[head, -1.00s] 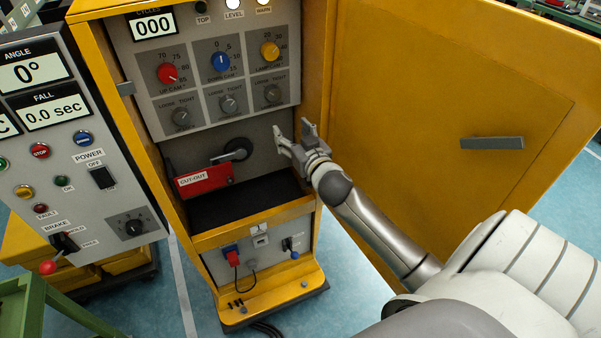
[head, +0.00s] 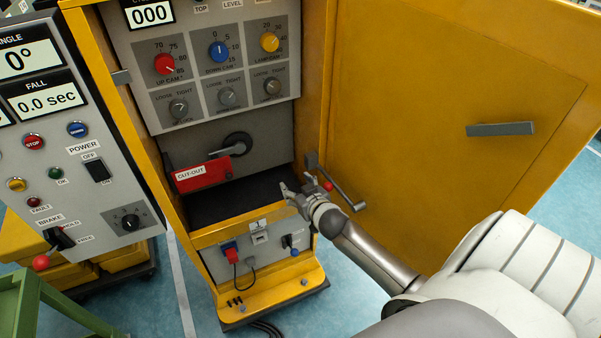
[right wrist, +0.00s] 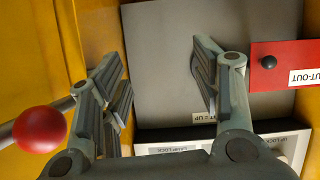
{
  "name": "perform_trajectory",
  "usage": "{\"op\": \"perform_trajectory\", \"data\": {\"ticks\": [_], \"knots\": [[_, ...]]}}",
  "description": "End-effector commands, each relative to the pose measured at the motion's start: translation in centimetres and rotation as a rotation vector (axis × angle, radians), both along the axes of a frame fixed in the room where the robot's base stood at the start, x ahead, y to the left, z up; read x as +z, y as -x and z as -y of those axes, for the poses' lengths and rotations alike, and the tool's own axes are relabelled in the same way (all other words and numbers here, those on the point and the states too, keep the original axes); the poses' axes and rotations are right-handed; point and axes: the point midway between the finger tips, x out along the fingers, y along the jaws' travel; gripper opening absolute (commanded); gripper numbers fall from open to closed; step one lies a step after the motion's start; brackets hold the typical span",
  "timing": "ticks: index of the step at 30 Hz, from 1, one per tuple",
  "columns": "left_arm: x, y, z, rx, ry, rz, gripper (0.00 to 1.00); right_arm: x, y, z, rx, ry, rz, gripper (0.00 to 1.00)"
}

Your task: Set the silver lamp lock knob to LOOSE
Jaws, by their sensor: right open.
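The silver lamp lock knob (head: 272,86) is the small grey dial under the yellow lamp cam knob (head: 270,42), on the cabinet's upper panel. LOOSE and TIGHT are printed above it; its pointer is too small to read surely. My right gripper (head: 288,190) is well below it, in front of the black ledge, open and empty. My left gripper is not in view.
A crank with a red ball (head: 327,186) juts out just right of my right gripper; the ball (right wrist: 40,133) is close beside a finger in the wrist view. The open yellow door (head: 430,150) bounds the right side.

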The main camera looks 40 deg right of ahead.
Motion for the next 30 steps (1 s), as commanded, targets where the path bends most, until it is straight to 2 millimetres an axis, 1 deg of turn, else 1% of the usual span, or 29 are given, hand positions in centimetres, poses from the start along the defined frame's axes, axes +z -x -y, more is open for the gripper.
{"op": "perform_trajectory", "data": {"ticks": [1,6,12,17,30], "knots": [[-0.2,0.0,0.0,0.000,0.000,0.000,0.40,-1.1,0.3,-0.1,0.002,-0.001,-0.016,0.58],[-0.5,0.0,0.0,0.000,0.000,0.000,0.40,-3.7,1.2,-0.4,0.006,-0.002,-0.060,0.58],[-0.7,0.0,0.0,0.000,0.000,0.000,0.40,-5.4,1.8,-0.6,0.012,-0.002,-0.089,0.58],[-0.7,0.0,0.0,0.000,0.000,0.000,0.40,-5.7,1.9,-0.7,0.013,-0.001,-0.095,0.58],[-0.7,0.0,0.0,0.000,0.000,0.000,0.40,-5.7,1.9,-0.7,0.012,-0.002,-0.094,0.58]]}}
